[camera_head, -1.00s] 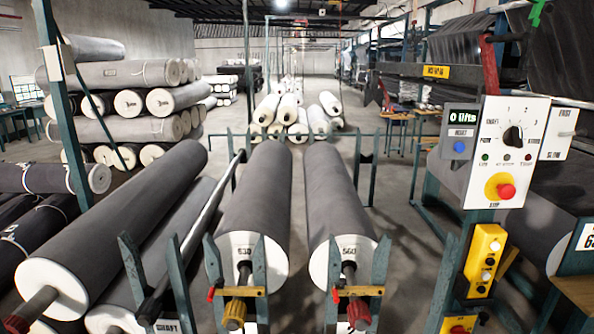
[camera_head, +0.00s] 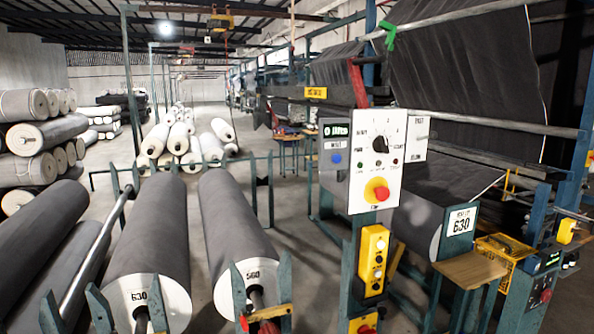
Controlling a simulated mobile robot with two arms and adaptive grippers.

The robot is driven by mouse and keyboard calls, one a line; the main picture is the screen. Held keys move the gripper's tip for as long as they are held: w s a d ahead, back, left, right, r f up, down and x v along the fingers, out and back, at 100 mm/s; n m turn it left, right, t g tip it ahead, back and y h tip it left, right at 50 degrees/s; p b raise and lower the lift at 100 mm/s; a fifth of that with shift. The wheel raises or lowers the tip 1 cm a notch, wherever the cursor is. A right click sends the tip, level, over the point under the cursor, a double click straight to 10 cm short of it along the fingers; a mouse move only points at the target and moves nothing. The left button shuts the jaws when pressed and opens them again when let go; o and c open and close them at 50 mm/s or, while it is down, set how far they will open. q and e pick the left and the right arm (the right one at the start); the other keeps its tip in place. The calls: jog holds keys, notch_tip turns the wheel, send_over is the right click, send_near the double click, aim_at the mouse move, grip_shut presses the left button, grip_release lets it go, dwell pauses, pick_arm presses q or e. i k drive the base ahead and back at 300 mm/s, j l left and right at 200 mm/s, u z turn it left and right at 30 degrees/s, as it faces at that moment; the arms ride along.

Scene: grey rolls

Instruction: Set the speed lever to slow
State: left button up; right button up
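The speed lever's white plate (camera_head: 414,152) is on the right edge of the white control panel (camera_head: 362,165), with small lettering at its top and bottom. The top word looks like FAST and the bottom word like SLOW. The lever itself is too small to make out against the plate, so I cannot tell its position. The panel also carries a black rotary knob (camera_head: 380,145) and a red button on a yellow base (camera_head: 377,190). Neither of my grippers is in view.
A yellow button box (camera_head: 374,252) hangs on the post below the panel. Grey rolls (camera_head: 236,235) lie in stands left of it. A wooden stand (camera_head: 470,270) and a yellow crate (camera_head: 502,250) are at the right. Open floor shows beyond the rolls.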

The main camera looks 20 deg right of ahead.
aim_at(433, 135)
jog(key=z, duration=1.3)
